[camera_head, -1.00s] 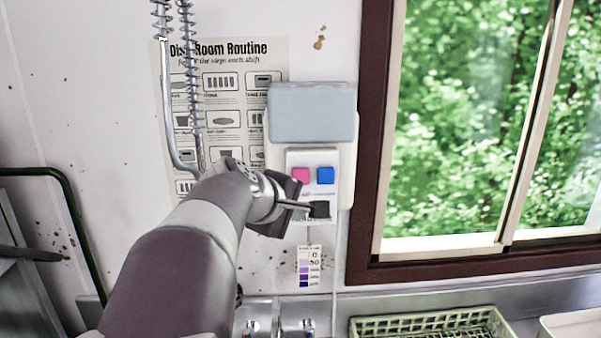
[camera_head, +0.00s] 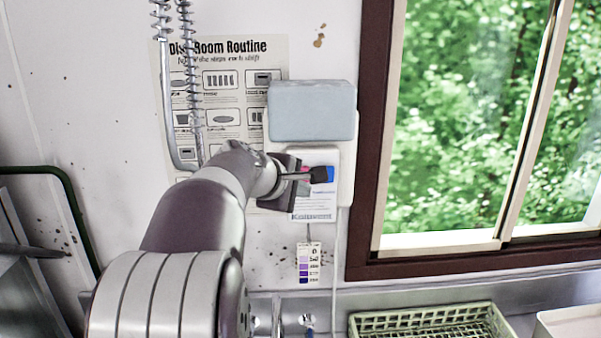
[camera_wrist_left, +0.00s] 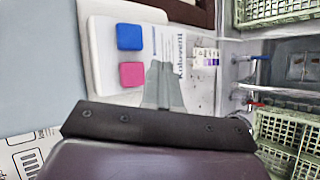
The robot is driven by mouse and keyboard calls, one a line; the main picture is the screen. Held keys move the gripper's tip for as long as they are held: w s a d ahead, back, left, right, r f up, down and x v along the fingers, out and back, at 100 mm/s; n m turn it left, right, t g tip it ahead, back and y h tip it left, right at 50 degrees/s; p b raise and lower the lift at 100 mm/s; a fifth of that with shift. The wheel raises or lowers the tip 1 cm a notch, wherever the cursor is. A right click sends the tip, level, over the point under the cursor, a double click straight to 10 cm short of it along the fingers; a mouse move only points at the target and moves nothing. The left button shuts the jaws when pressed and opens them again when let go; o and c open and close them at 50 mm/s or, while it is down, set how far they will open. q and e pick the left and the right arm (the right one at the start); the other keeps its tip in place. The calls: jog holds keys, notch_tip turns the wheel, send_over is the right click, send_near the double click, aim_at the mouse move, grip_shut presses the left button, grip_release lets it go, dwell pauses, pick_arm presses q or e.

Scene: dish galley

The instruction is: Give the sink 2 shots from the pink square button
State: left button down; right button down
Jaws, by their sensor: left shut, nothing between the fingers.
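The dispenser panel (camera_head: 322,200) is a white box on the wall below a grey-blue tank (camera_head: 312,111). In the left wrist view its pink square button (camera_wrist_left: 131,75) and blue square button (camera_wrist_left: 129,37) both show fully. In the head view only a sliver of the pink button shows behind my finger, and the blue button (camera_head: 330,174) is partly covered. My left gripper (camera_head: 320,174) is shut and empty, its tips in front of the panel near the buttons. In the wrist view the fingers (camera_wrist_left: 163,84) appear beside the pink button. I cannot tell whether they touch the panel. My right gripper is not in view.
A colour-strip card (camera_head: 310,263) hangs below the panel. Taps (camera_head: 306,321) stand on the metal ledge at the bottom, with a green rack (camera_head: 430,319) to their right. A coiled spray hose (camera_head: 187,90) hangs left, over a poster (camera_head: 235,80). A window is at right.

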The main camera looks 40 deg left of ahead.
aim_at(305, 180)
pick_arm(q)
jog(key=shift+w+a, duration=0.95)
jog(key=shift+w, duration=0.15)
jog(key=shift+w+p, duration=0.1)
jog(key=shift+p, duration=0.2)
dwell(1.0)
jog(key=shift+w+a, duration=0.25)
jog(key=shift+w+a+r+p, duration=0.1)
jog(key=shift+w+a+p, duration=0.25)
jog(key=shift+w+a, duration=0.2)
dwell(1.2)
jog(key=shift+d, duration=0.1)
jog(key=shift+s+d+b, duration=0.6)
jog(key=shift+s+d, duration=0.05)
jog(key=shift+s, duration=0.2)
